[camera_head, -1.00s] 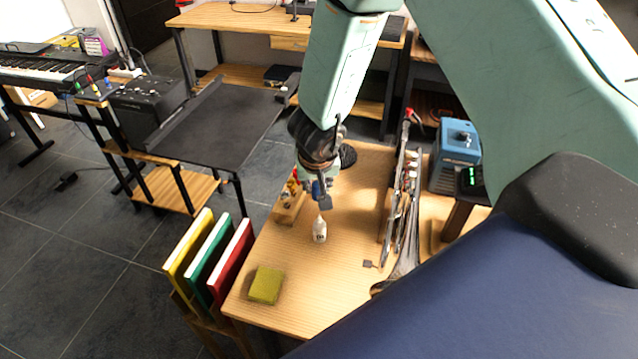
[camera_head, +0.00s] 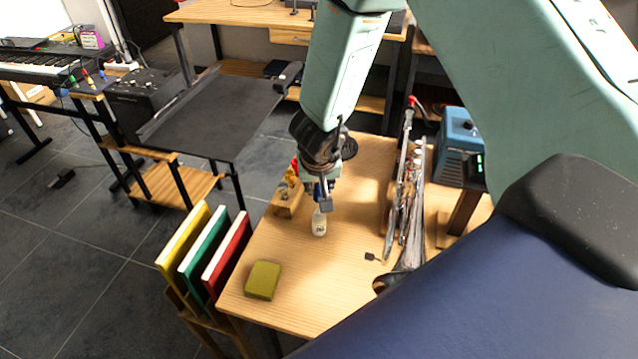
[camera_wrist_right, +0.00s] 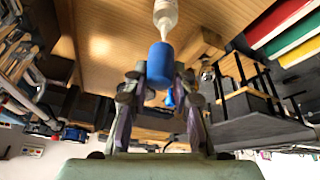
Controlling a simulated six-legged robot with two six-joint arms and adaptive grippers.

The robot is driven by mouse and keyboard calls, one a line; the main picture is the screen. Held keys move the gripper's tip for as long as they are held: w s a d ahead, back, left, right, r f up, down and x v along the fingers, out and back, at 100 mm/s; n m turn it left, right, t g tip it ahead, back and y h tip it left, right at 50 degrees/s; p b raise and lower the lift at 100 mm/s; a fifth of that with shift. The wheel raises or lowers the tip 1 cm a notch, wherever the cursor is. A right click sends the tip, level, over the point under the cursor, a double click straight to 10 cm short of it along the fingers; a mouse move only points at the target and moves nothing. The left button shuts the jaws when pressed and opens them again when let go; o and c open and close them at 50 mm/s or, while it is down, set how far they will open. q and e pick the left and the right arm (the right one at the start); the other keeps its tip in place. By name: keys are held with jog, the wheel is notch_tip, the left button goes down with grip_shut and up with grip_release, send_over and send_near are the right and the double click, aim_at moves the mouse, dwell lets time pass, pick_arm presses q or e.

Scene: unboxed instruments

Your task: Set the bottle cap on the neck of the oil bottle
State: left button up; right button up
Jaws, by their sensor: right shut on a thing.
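The white oil bottle (camera_head: 319,223) stands upright on the wooden table. In the right wrist view the bottle (camera_wrist_right: 166,14) is at the top, its narrow neck pointing at the cap. My right gripper (camera_head: 323,203) is right above the bottle and hides its neck in the head view. In the wrist view my right gripper (camera_wrist_right: 159,82) is shut on the blue bottle cap (camera_wrist_right: 160,62). The cap's far end is lined up closely with the bottle's neck tip; I cannot tell whether they touch. My left gripper is not in view.
A wooden block with small items (camera_head: 287,200) stands just left of the bottle. A green sponge-like block (camera_head: 263,280) lies near the table's front left. Metal instruments (camera_head: 403,200) stand at the right. The table (camera_head: 320,275) in front of the bottle is clear.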

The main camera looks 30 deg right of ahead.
jog(key=shift+a+f+b, duration=0.2)
jog(key=shift+f+b, duration=0.2)
jog(key=shift+s+f+b, duration=0.1)
jog(key=shift+f+b, duration=0.35)
jog(key=shift+b, duration=0.15)
jog(key=shift+d+f+b, duration=0.15)
jog(key=shift+f+b, duration=0.55)
jog(key=shift+f, duration=0.15)
jog(key=shift+f+b, duration=0.4)
jog(key=shift+f, duration=0.15)
jog(key=shift+f, duration=0.15)
jog(key=shift+f, duration=0.4)
jog(key=o, duration=0.8)
jog(key=shift+c, duration=0.2)
